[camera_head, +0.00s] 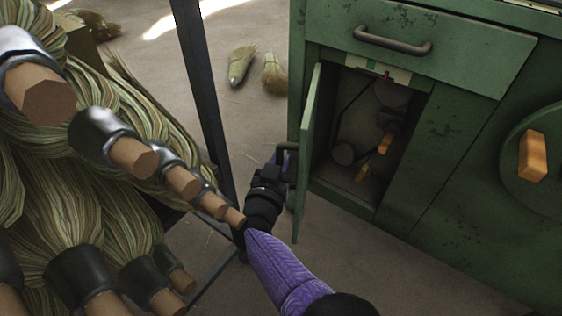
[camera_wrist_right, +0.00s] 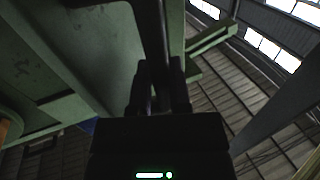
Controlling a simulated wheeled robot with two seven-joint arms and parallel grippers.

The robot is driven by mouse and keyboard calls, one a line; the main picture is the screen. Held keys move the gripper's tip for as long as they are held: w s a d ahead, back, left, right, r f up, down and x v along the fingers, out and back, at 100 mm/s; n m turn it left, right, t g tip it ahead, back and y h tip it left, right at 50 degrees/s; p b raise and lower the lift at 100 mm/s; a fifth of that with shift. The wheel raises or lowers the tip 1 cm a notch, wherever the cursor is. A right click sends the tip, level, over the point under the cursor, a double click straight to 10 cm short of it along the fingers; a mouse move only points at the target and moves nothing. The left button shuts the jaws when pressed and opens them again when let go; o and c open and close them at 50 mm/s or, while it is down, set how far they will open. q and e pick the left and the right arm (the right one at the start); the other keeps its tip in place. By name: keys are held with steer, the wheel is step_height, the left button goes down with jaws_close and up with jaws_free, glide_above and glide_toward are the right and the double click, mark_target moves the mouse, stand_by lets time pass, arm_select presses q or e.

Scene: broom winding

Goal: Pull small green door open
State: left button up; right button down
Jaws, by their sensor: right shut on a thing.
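The small green door (camera_head: 306,152) stands swung open from the left side of the green cabinet (camera_head: 455,185). It is seen nearly edge-on, and the dark compartment behind it shows. My right gripper (camera_head: 281,160) is at the outer face of the door, shut on its dark handle (camera_head: 290,147). In the right wrist view the gripper's dark fingers (camera_wrist_right: 158,80) close around the dark handle bar (camera_wrist_right: 152,30). The fingertips are partly lost in shadow. My left gripper is not in view.
A rack of brooms (camera_head: 110,150) with wooden handle ends fills the left, close to my right forearm. A dark metal post (camera_head: 205,90) stands left of the door. A closed drawer (camera_head: 420,45) is above the compartment. Two broom heads (camera_head: 272,72) lie on the floor behind.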

steer(key=c, duration=0.6)
jaws_free()
steer(key=shift+d, duration=0.1)
